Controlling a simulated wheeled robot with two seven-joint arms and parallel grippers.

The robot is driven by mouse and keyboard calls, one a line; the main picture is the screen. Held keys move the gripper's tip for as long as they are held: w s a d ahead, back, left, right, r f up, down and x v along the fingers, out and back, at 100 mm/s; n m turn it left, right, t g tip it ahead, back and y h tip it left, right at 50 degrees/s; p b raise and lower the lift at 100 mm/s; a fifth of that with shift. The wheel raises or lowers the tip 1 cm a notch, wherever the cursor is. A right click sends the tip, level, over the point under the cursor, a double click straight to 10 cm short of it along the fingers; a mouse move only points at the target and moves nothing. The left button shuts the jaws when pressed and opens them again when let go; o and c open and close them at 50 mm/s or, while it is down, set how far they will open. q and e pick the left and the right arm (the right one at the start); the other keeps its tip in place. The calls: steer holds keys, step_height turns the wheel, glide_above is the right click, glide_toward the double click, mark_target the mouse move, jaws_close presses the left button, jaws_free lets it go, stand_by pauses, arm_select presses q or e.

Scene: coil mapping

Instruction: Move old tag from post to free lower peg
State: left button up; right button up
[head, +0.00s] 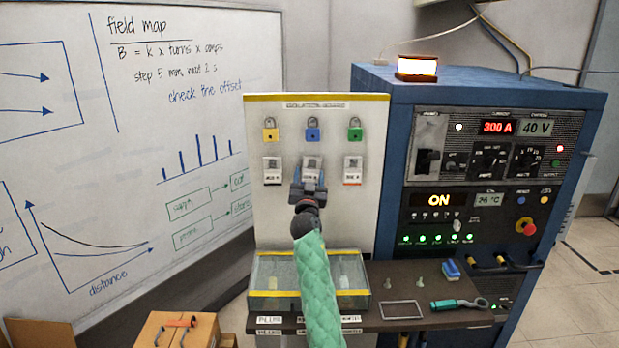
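A white isolation board (257,215) stands in the middle, with yellow, blue and green padlocks in its upper row. Which one is the old tag cannot be read. My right gripper (309,184) is at the middle tag, and its fingers overlap that tag's lower part. Whether they grip it cannot be told. My gripper and green-sleeved forearm hide the board below the middle tag, so any lower peg there is hidden. My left gripper is out of view.
A clear bin with yellow edges (262,293) sits under the board. A blue power cabinet (390,130) stands right; a whiteboard (200,60) is left.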

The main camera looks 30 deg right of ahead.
steer(key=shift+o, duration=0.7)
steer(key=shift+f, duration=0.1)
steer(key=shift+d, duration=0.1)
steer(key=shift+o, duration=0.4)
steer(key=shift+d, duration=0.1)
